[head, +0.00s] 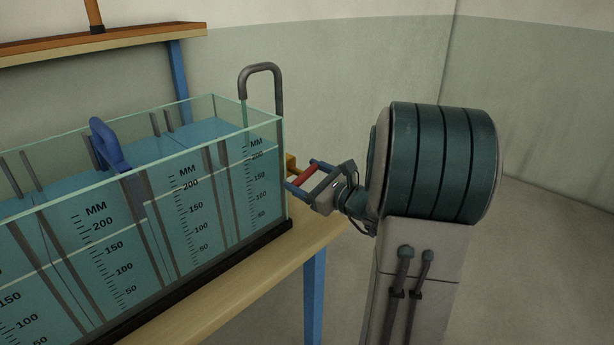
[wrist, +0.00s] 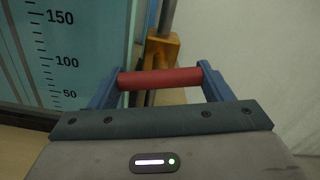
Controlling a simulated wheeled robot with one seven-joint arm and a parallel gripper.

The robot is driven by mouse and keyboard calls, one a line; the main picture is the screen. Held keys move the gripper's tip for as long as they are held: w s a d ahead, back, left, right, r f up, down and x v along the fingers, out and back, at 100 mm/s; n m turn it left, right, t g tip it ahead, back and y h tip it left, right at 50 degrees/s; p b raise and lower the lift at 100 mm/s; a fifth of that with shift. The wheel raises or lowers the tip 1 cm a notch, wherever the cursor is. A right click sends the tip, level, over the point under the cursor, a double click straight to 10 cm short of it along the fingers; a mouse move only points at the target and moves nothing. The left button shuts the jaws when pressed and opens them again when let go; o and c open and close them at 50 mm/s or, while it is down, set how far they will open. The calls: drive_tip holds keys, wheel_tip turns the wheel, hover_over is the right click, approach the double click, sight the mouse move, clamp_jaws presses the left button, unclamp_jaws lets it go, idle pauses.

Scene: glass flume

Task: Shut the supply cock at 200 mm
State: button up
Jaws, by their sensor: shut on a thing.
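The supply cock has a brass-coloured body (head: 291,162) at the right end of the glass flume (head: 283,135). Its body also shows in the wrist view (wrist: 160,50), beside the glass. A red handle bar (wrist: 160,78) lies across between the blue fingers of my gripper (wrist: 160,85), which is shut on it. In the head view my gripper (head: 304,176) reaches the cock from the right. The flume holds blue-green water against black MM scales (head: 257,180). The water stands high, near the upper marks; I cannot read its exact level.
A grey hooked pipe (head: 262,68) rises over the flume's right end. A blue-handled gate (head: 108,145) stands in the flume. The flume rests on a wooden bench (head: 215,300) with a blue leg (head: 314,295). A wooden shelf (head: 130,38) hangs behind. Floor to the right is clear.

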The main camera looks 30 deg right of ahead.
drive_tip(key=m+p, duration=0.2)
drive_tip(key=shift+r+m, duration=0.15)
drive_tip(key=shift+m, duration=0.55)
drive_tip(key=o, duration=1)
drive_tip(key=v, duration=1.4)
drive_tip(key=shift+w, duration=0.1)
